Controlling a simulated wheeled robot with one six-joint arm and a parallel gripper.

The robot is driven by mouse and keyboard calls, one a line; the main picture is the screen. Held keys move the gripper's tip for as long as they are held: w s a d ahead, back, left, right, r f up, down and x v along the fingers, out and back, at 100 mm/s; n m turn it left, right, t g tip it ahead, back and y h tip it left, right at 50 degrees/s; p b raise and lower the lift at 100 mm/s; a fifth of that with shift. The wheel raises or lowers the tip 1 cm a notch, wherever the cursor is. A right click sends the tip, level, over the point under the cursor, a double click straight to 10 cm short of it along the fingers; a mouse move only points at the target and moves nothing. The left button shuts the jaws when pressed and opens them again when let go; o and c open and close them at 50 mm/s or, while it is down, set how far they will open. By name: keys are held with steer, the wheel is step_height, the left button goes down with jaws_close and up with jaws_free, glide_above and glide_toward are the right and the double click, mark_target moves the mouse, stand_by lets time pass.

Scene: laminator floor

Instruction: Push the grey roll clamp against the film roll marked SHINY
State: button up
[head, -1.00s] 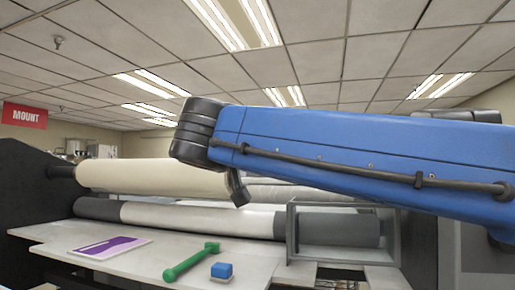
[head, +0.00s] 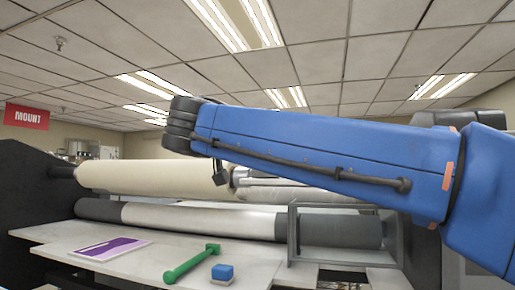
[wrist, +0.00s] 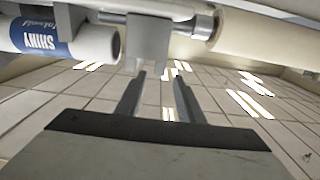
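The film roll marked SHINY (wrist: 50,37), white with a blue printed band, is at the upper left of the wrist view. The grey roll clamp (wrist: 149,42) is beside its end, on a metal shaft (wrist: 190,24). A narrow gap seems to show between clamp and roll. My gripper (wrist: 160,78) is open, with its two fingertips apart just beyond the clamp's lower edge in the picture. Nothing is between the fingers; I cannot tell whether they touch the clamp. In the head view my arm hides most of the gripper and clamp.
A cream roll (head: 150,177) is on the same shaft, on the clamp's other side. Below it is a white roller (head: 200,219). The worktable (head: 125,266) bears a purple sheet (head: 110,248), a green hammer-shaped tool (head: 192,262) and a blue block (head: 222,272). A grey frame (head: 292,236) stands right.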

steer(key=x, duration=0.9)
steer(key=shift+w+d, duration=0.1)
steer(key=shift+w, duration=0.15)
jaws_close()
